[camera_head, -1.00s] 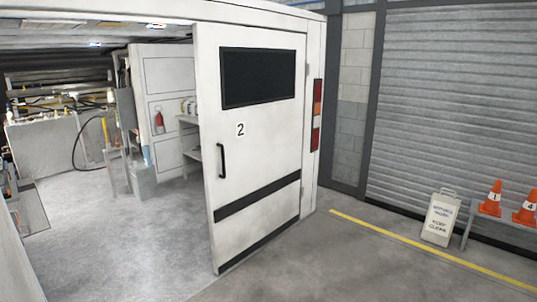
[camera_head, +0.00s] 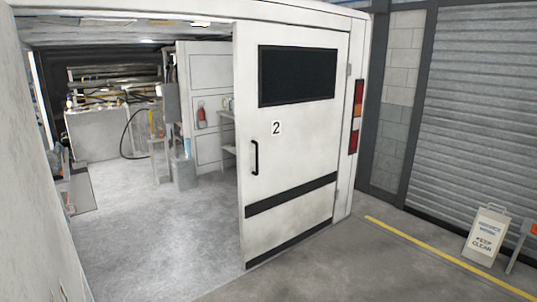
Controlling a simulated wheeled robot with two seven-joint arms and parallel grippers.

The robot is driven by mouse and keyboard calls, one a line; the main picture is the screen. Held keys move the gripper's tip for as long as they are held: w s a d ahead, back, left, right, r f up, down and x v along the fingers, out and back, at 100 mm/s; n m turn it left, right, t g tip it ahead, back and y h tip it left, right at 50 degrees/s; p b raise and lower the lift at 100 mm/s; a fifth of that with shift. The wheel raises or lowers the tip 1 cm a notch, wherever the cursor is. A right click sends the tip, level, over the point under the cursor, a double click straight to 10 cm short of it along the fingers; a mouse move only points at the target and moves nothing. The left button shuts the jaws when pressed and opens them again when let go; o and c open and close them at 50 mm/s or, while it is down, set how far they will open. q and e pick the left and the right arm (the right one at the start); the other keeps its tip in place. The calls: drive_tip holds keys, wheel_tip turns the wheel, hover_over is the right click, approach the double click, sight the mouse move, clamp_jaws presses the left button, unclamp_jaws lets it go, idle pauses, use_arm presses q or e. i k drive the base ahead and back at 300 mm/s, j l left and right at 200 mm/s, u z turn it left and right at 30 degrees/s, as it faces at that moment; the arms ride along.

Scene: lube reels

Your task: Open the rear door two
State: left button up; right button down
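The rear door marked 2 (camera_head: 290,155) is a white panel with a dark window (camera_head: 297,76), a black stripe and a black vertical handle (camera_head: 255,157) near its left edge. Hinges show at its right edge. The door stands roughly in line with the rear frame, and I cannot tell whether it is slightly ajar. The opening to its left is clear and shows the interior. Neither of my grippers is in view, and nothing touches the handle.
A large white panel (camera_head: 38,170) stands close at the left. Inside are a fire extinguisher (camera_head: 201,114) and workbenches. At right are a yellow floor line (camera_head: 440,252), a folding sign (camera_head: 486,236) and a roller shutter (camera_head: 480,120). Floor before the door is clear.

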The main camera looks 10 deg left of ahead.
sight(290, 82)
drive_tip(key=i+l, duration=1.2)
drive_tip(key=i, duration=0.2)
